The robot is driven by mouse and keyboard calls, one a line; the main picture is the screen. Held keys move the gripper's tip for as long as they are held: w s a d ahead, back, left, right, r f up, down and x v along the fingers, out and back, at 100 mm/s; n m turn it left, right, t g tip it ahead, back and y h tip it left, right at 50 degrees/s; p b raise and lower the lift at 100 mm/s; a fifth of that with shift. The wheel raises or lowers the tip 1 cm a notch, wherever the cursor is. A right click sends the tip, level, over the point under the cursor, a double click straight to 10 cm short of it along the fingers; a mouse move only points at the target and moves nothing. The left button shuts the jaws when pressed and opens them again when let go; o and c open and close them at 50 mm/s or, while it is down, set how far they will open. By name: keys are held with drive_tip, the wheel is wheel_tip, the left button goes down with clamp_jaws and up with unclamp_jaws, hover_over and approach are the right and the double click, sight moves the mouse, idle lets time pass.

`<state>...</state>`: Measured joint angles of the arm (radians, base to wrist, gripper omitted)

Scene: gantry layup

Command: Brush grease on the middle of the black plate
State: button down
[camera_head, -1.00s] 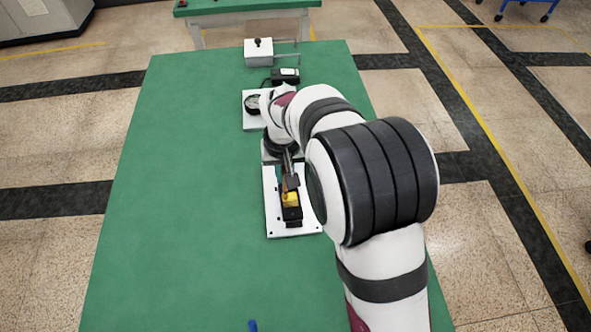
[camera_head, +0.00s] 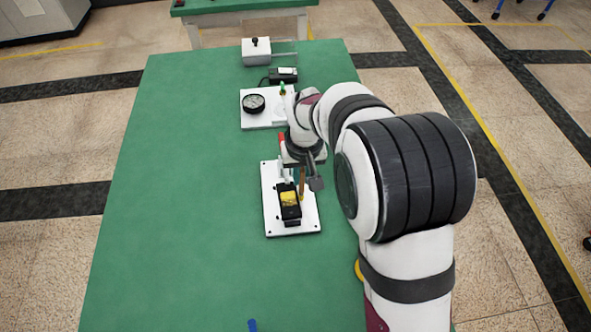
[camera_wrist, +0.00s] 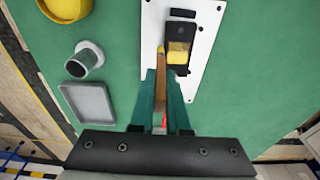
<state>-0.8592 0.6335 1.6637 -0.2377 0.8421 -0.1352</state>
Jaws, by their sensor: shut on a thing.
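The black plate (camera_head: 289,215) lies on a white base (camera_head: 310,222) near the middle of the green table. A yellow patch (camera_head: 289,198) covers part of its top; the patch also shows in the wrist view (camera_wrist: 179,52). My gripper (camera_wrist: 162,118) is shut on a brush (camera_wrist: 161,88) with a wooden handle and a yellowish tip. I cannot tell whether the tip touches anything.
A round gauge (camera_head: 254,103) sits on a white panel behind. A white box (camera_head: 256,52) stands at the far end. The wrist view shows a yellow tub (camera_wrist: 66,6), a grey cup (camera_wrist: 84,62) and a grey tray (camera_wrist: 90,103). The table's left side is clear.

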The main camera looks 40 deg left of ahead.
drive_tip(key=s+a, duration=0.3)
drive_tip(key=shift+w+d+r, duration=0.2)
drive_tip(key=shift+w+d, duration=1.35)
drive_tip(key=shift+w, duration=0.05)
drive_tip(key=shift+r, duration=4)
drive_tip(key=w+d+r+m, duration=0.2)
drive_tip(key=w+d+r, duration=0.1)
drive_tip(key=d, duration=0.6)
drive_tip(key=w+d+r+m, duration=0.2)
drive_tip(key=w+d+r, duration=0.15)
drive_tip(key=d, duration=0.45)
drive_tip(key=s+d+r+m, duration=0.1)
drive_tip(key=d+r+m, duration=0.1)
drive_tip(key=d, duration=0.6)
drive_tip(key=s+d+r+m+h, duration=0.1)
drive_tip(key=d+r+m, duration=0.1)
drive_tip(key=d, duration=0.7)
drive_tip(key=shift+s+d+m, duration=0.2)
drive_tip(key=shift+d+m, duration=0.05)
drive_tip(key=shift+m, duration=0.25)
